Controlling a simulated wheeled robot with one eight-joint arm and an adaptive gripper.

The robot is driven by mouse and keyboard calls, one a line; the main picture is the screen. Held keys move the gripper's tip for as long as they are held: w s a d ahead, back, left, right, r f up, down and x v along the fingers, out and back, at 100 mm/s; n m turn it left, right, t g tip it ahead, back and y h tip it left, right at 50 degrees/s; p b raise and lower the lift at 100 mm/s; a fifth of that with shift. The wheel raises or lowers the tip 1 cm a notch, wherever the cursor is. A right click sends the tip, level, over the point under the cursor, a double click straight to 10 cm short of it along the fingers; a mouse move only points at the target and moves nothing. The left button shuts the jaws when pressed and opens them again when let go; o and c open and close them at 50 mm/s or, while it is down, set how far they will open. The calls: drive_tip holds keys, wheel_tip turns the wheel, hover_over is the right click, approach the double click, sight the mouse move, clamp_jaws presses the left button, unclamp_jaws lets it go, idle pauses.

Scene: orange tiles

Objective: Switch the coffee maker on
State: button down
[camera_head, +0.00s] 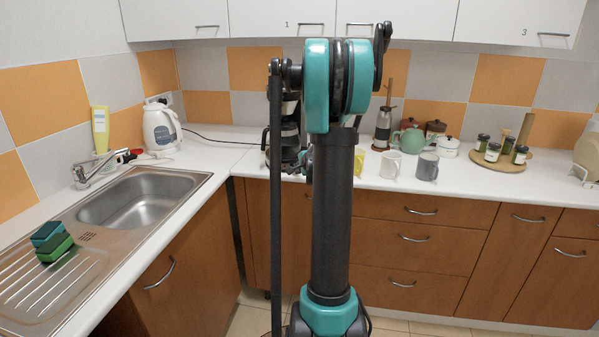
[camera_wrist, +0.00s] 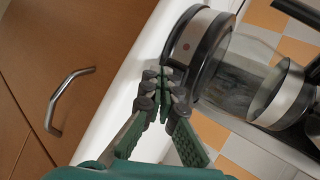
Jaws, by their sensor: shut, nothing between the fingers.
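The coffee maker (camera_head: 290,132) is black and silver and stands on the back counter, partly hidden behind my arm. In the wrist view its round base (camera_wrist: 194,40) with a silver band lies tilted in the picture, just above and right of my fingertips. A small round mark shows on that band. The glass carafe (camera_wrist: 250,75) sits on the base. My gripper (camera_wrist: 164,80) is shut and empty, with its green fingertips together close to the base's front edge. I cannot tell whether they touch it.
A yellow cup, a white mug (camera_head: 390,164) and a grey mug (camera_head: 427,166) stand right of the coffee maker. A white kettle (camera_head: 161,127) is at the left, beyond the sink (camera_head: 140,198). A drawer handle (camera_wrist: 68,98) is below the counter edge.

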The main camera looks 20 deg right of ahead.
drive_tip(key=shift+w, duration=0.1)
drive_tip(key=shift+w+f, duration=0.1)
drive_tip(key=shift+w, duration=0.15)
drive_tip(key=shift+s, duration=0.1)
idle(0.3)
drive_tip(key=shift+r, duration=0.8)
